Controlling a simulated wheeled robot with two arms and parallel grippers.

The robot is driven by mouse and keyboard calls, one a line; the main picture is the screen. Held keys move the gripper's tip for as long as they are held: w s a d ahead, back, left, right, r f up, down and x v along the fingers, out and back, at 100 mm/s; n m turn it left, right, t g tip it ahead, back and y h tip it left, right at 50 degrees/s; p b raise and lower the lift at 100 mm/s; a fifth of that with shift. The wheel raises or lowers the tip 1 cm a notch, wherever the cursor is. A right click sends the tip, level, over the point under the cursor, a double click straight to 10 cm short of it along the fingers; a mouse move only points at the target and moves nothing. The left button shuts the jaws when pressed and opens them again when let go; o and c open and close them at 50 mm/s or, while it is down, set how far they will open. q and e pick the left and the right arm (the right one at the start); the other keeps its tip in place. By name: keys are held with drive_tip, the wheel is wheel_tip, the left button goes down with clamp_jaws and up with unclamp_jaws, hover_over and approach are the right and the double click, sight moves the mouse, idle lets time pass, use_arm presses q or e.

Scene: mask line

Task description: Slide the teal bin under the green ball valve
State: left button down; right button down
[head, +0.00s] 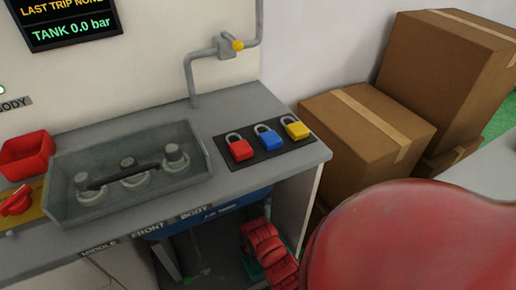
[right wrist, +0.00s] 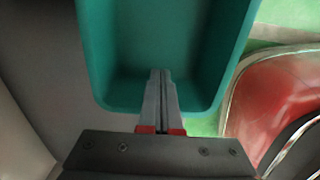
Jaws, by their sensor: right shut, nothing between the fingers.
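The teal bin (right wrist: 160,45) fills the upper middle of the right wrist view, with its open inside facing the camera. My right gripper (right wrist: 161,76) is shut and empty, its fingertips over the bin's near side; I cannot tell if they touch it. In the head view, slivers of teal show around my red right wrist, low in the opening under the counter, and most of the bin is hidden. A small green part (head: 187,282) on piping at the bottom of that opening looks like the green ball valve. My left gripper is not in view.
The grey counter (head: 225,190) carries a clear-walled tray, a red bin (head: 27,153) and red, blue and yellow padlocks (head: 267,137). A blue tank (head: 215,212) sits under its front edge. The cabinet side panel (head: 312,205) and cardboard boxes (head: 368,130) stand to the right.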

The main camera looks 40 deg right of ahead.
drive_tip(key=shift+w+a, duration=0.1)
drive_tip(key=shift+a, duration=0.5)
drive_tip(key=a, duration=0.2)
drive_tip(key=w+a, duration=0.1)
drive_tip(key=a, duration=0.2)
drive_tip(key=w+a, duration=0.1)
drive_tip(key=a, duration=0.1)
drive_tip(key=shift+a, duration=0.3)
drive_tip(key=shift+s, duration=0.1)
